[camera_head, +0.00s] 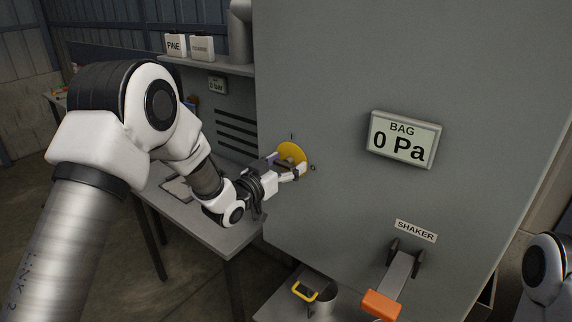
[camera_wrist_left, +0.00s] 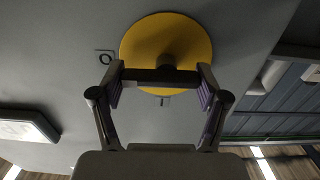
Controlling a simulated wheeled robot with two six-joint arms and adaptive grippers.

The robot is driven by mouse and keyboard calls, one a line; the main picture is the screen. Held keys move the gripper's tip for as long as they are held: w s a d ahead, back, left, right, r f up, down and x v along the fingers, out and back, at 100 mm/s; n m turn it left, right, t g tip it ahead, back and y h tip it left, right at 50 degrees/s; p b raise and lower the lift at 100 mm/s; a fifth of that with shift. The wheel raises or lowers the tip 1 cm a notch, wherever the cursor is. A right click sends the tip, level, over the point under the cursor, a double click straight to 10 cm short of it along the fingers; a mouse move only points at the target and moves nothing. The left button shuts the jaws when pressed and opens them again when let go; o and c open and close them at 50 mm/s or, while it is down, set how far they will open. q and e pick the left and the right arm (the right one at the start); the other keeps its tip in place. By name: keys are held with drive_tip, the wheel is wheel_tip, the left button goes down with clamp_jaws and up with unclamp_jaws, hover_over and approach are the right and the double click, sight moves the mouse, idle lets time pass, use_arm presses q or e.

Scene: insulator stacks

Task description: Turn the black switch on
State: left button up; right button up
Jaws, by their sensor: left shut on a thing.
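The black switch (camera_wrist_left: 160,75) is a dark bar handle on a round yellow plate (camera_head: 293,151) on the grey cabinet wall. The yellow plate also shows in the left wrist view (camera_wrist_left: 166,38). In the head view an "I" mark is above the plate and an "O" mark (camera_head: 313,168) is to its right. My left gripper (camera_head: 290,169) is shut on the switch, with one finger at each end of the bar in the wrist view. In the head view the gripper mostly hides the handle. My right gripper is not in view.
A "BAG 0 Pa" display (camera_head: 403,138) is on the cabinet wall to the right. Below it are a "SHAKER" label (camera_head: 415,231) and an orange-ended lever (camera_head: 382,304). A grey table (camera_head: 215,237) stands left of the cabinet. A yellow handle (camera_head: 304,292) is low in front.

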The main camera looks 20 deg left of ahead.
use_arm(q)
drive_tip(key=shift+r+n, duration=0.15)
drive_tip(key=shift+n, duration=0.15)
drive_tip(key=n+b, duration=0.1)
drive_tip(key=n, duration=0.2)
drive_tip(key=shift+w+a, duration=0.1)
drive_tip(key=shift+a, duration=0.05)
drive_tip(key=n, duration=0.2)
drive_tip(key=n+b, duration=0.1)
drive_tip(key=n, duration=0.1)
drive_tip(key=shift+a+r, duration=0.15)
drive_tip(key=shift+r, duration=0.05)
drive_tip(key=n, duration=0.5)
drive_tip(key=shift+w+a, duration=0.1)
drive_tip(key=shift+a, duration=0.05)
drive_tip(key=n, duration=0.5)
drive_tip(key=shift+a+p, duration=0.1)
drive_tip(key=shift+p, duration=0.2)
drive_tip(key=o, duration=1.2)
drive_tip(key=shift+f, duration=0.1)
drive_tip(key=shift+c, duration=0.2)
drive_tip(key=shift+a+f, duration=0.1)
